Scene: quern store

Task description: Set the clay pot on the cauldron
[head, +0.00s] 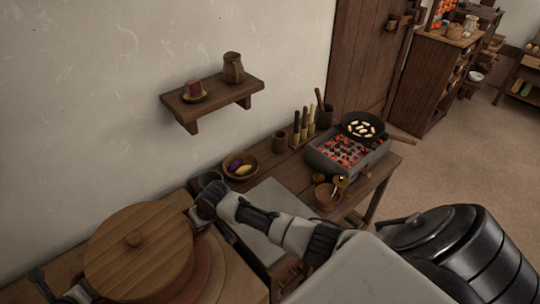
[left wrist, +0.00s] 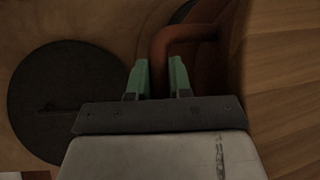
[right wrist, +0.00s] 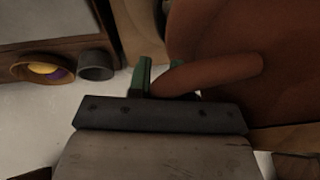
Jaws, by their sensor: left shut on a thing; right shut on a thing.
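The clay pot (head: 206,262) is reddish brown and has a broad round wooden lid (head: 140,245) with a knob, at the lower left of the head view. My left gripper (left wrist: 160,76) is shut on one loop handle of the pot. My right gripper (right wrist: 158,80) is shut on the handle at the other side; its arm shows in the head view, reaching to the pot's right side. The pot looks about level. I cannot make out the cauldron for certain. A dark round thing (left wrist: 62,102) lies below in the left wrist view.
A side table holds a bowl of vegetables (head: 240,166), a small dark cup (head: 210,179), a charcoal grill (head: 345,157) with a frying pan (head: 363,126), and a small clay bowl (head: 328,195). A wall shelf (head: 213,100) hangs above. Open floor (head: 450,150) lies right.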

